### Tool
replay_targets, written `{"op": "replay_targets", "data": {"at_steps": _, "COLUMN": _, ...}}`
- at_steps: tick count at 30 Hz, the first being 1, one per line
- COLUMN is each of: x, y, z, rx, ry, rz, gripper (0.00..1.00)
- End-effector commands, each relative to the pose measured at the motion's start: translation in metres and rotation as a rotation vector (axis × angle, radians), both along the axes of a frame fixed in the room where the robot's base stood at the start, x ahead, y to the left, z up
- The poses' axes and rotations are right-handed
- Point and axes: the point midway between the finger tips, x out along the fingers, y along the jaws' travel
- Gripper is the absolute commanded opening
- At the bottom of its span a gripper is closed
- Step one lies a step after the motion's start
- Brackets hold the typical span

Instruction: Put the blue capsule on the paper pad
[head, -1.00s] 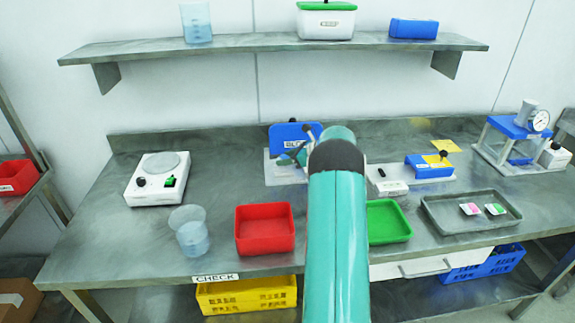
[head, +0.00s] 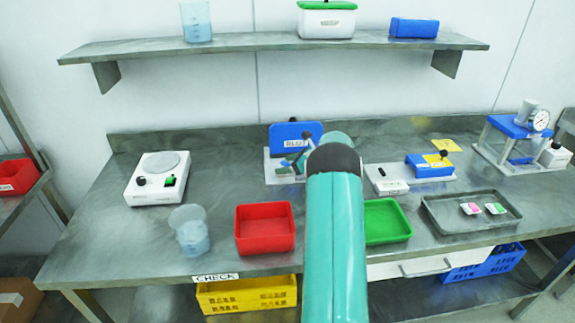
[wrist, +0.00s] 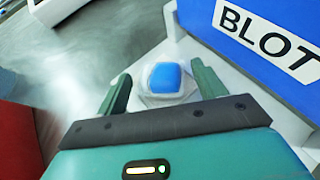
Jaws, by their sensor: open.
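The blue capsule (wrist: 167,78) shows in the wrist view as a rounded blue block with a pale rim. It sits on a small whitish pad (wrist: 146,101), which looks like the paper pad, on the white base of the station marked BLOT. My gripper (wrist: 161,72) is open, with one finger on each side of the capsule in the picture; whether they touch it I cannot tell. In the head view my gripper (head: 294,165) is low in front of the BLOT panel (head: 296,136). The capsule is not discernible there.
The blue BLOT panel rises close to the right finger in the wrist view. A red tray (head: 265,228) and a green tray (head: 387,221) stand in front. A scale (head: 158,178), a beaker (head: 190,231) and a grey tray (head: 471,212) stand to the sides.

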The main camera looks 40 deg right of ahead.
Motion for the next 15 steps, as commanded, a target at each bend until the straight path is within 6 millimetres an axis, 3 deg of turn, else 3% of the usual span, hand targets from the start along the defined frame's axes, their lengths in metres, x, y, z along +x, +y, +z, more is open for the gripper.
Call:
{"op": "replay_targets", "data": {"at_steps": 5, "x": -0.014, "y": -0.007, "z": 0.010, "rx": -0.001, "ry": 0.000, "rz": -0.003, "gripper": 0.70}}
{"op": "replay_targets", "data": {"at_steps": 15, "x": -0.072, "y": -0.032, "z": 0.045, "rx": -0.002, "ry": -0.001, "rz": -0.004, "gripper": 0.70}}
